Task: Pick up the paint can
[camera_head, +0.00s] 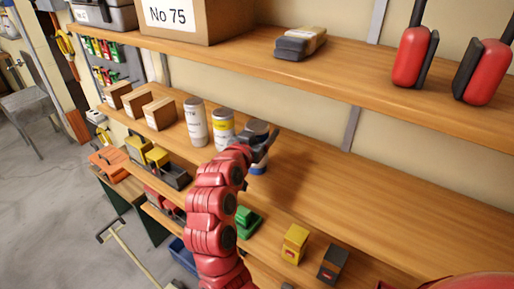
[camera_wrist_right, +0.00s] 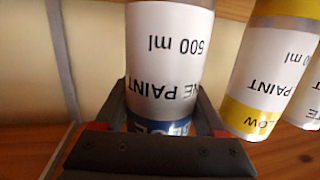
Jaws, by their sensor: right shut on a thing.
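A blue-banded paint can (camera_head: 258,169) is on the middle shelf, at the right end of a short row of cans. Its grey top shows above my right gripper (camera_head: 262,146), which hides its middle. In the right wrist view the same can (camera_wrist_right: 165,60) appears upside down, with "500 ml" and "PAINT" on its white label. My right gripper (camera_wrist_right: 165,125) is shut on it, one finger on each side. I cannot tell whether its base touches the shelf. My left gripper is not in view.
A yellow-banded can (camera_head: 222,128) stands close beside it, also in the right wrist view (camera_wrist_right: 265,75), with a white and grey can (camera_head: 195,122) further left. Small cardboard boxes (camera_head: 159,113) continue the row. The middle shelf (camera_head: 400,195) is clear to the right. An upper shelf (camera_head: 350,68) overhangs behind.

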